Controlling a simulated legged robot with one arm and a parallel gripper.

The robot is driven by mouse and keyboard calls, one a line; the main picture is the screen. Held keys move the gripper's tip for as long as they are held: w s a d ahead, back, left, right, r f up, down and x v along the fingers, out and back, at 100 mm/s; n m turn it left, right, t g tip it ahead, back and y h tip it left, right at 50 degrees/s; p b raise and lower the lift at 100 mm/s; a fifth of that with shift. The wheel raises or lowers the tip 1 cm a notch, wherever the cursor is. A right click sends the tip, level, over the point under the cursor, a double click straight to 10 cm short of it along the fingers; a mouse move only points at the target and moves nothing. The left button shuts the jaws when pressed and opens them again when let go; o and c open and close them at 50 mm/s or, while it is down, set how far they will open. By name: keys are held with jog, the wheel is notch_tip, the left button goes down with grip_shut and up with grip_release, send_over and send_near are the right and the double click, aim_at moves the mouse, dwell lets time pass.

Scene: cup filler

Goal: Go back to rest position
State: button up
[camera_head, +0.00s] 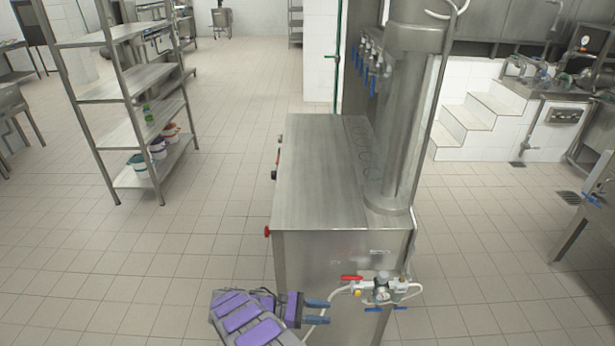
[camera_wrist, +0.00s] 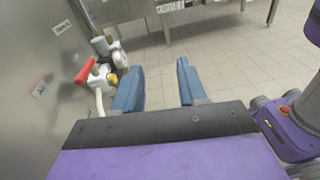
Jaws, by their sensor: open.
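My gripper (camera_head: 317,312) is low at the bottom of the head view, in front of the near face of the steel cup filler (camera_head: 320,185). Its two blue fingers are apart with nothing between them. In the wrist view my gripper (camera_wrist: 158,90) also shows open and empty, with floor tiles visible between the fingers. A valve with a red handle (camera_head: 352,278) and a gauge sits on the filler's near side, just right of the fingers. In the wrist view the red handle (camera_wrist: 85,71) is left of the left finger; I cannot tell whether they touch.
A steel shelf rack (camera_head: 133,135) with several buckets stands at the left. White steps (camera_head: 480,112) and a steel sink table (camera_head: 592,200) are at the right. A white hose (camera_head: 336,292) runs by the fingers. The tiled floor (camera_head: 215,185) between rack and filler is clear.

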jog(key=s+d+r+m+g+y, duration=0.1)
jog(key=s+d+r+m+y, duration=0.2)
jog(key=r, duration=0.5)
jog(key=s+d+r+m+g+y, duration=0.2)
jog(key=s+d+r+y, duration=0.15)
jog(key=r, duration=0.55)
jog(key=s+d+r+m+g+y, duration=0.1)
jog(key=s+d+r+m+y, duration=0.25)
jog(key=r, duration=0.45)
jog(key=s+r+m+t+y, duration=0.1)
jog(key=s+r+m+y, duration=0.2)
jog(key=s, duration=1)
jog(key=s+r+m+t+y, duration=0.2)
jog(key=s+r+m+y, duration=0.2)
jog(key=s, duration=0.9)
jog(key=shift+d+r+m, duration=0.15)
jog(key=shift+m, duration=0.6)
